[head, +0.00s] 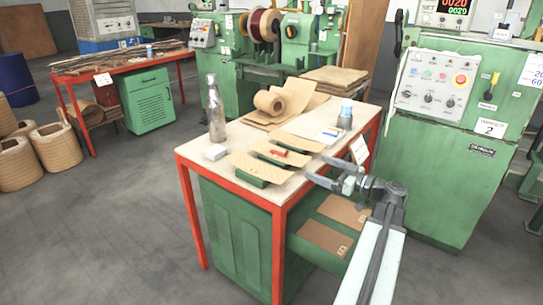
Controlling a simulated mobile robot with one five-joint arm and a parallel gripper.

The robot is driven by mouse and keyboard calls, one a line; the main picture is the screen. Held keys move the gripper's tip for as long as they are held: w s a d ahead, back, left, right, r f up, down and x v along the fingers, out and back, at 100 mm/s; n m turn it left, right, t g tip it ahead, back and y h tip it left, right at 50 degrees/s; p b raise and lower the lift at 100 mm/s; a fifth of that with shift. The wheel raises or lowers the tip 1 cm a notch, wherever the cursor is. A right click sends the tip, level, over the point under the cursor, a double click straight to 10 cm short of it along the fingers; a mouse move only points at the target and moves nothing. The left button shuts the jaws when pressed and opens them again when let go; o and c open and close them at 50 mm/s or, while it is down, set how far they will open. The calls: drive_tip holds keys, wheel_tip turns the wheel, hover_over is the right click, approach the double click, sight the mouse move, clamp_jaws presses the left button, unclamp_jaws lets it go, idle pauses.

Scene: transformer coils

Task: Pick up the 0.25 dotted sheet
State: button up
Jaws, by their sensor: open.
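Several tan sheets lie on the red-framed table (186,150). A front sheet (254,165), a middle sheet (268,149) and a rear sheet (300,141) rest in a row on low green supports. Two more tan sheets, an upper one (345,209) and a lower one (324,238), lie on a green surface at the table's right side, each with a small pale mark. I cannot read any thickness label or make out dots, so I cannot tell which is the 0.25 sheet. My gripper (328,172) is open and empty by the table's right edge, right of the row.
A green control cabinet (440,140) stands to the right.

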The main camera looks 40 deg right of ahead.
sight(302, 161)
drive_tip(key=x, duration=0.8)
drive_tip(key=shift+d+f, duration=0.1)
drive_tip(key=shift+s, duration=0.1)
drive_tip(key=c, duration=1.4)
